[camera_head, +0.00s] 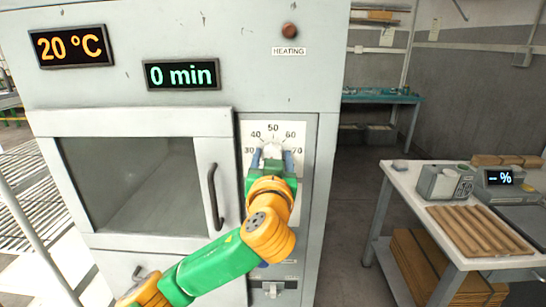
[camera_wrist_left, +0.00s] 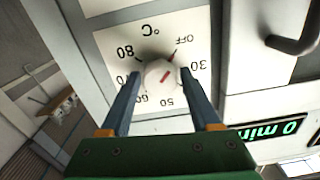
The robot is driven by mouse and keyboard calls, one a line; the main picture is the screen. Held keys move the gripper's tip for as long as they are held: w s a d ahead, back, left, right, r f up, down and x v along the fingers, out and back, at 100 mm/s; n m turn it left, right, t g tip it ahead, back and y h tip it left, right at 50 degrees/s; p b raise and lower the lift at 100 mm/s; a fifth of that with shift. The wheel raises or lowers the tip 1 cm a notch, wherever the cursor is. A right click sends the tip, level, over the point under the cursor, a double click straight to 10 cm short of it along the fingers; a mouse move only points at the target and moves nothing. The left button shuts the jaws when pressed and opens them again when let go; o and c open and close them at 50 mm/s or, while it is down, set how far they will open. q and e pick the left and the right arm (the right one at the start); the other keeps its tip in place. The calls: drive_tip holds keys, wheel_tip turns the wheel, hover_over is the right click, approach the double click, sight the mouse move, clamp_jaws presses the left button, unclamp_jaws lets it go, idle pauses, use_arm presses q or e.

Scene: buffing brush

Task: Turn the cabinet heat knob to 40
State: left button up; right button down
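The heat knob (camera_wrist_left: 157,77) is a round white knob on the cabinet's white dial plate (camera_head: 248,184), marked from OFF to 80 °C. In the left wrist view the dial appears upside down. A red mark on the knob slants toward OFF. My left gripper (camera_wrist_left: 161,80) faces the knob with one blue-grey finger on either side, and the fingertips are close to its edges. I see no clear grip; contact is hard to tell. In the head view my left gripper (camera_head: 273,160) covers the lower dial and part of the knob. My right gripper is out of view.
The cabinet's displays read 20 °C (camera_head: 71,46) and 0 min (camera_head: 182,75). A dark HEATING lamp (camera_head: 289,30) is above the dial. The door handle (camera_head: 215,196) stands out left of the dial. A table (camera_head: 400,181) with wooden pieces stands at the right.

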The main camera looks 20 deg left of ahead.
use_arm(q)
clamp_jaws()
drive_tip(key=shift+m, duration=0.3)
drive_tip(key=m+p, duration=0.2)
drive_tip(key=m, duration=0.2)
drive_tip(key=shift+r, duration=0.15)
drive_tip(key=m+p, duration=0.2)
drive_tip(key=m, duration=0.2)
drive_tip(key=m+p, duration=0.4)
drive_tip(key=m, duration=0.1)
drive_tip(key=shift+r+p, duration=0.1)
drive_tip(key=shift+p, duration=0.25)
drive_tip(key=shift+m+p, duration=1.55)
drive_tip(key=shift+m, duration=0.55)
drive_tip(key=shift+f, duration=0.2)
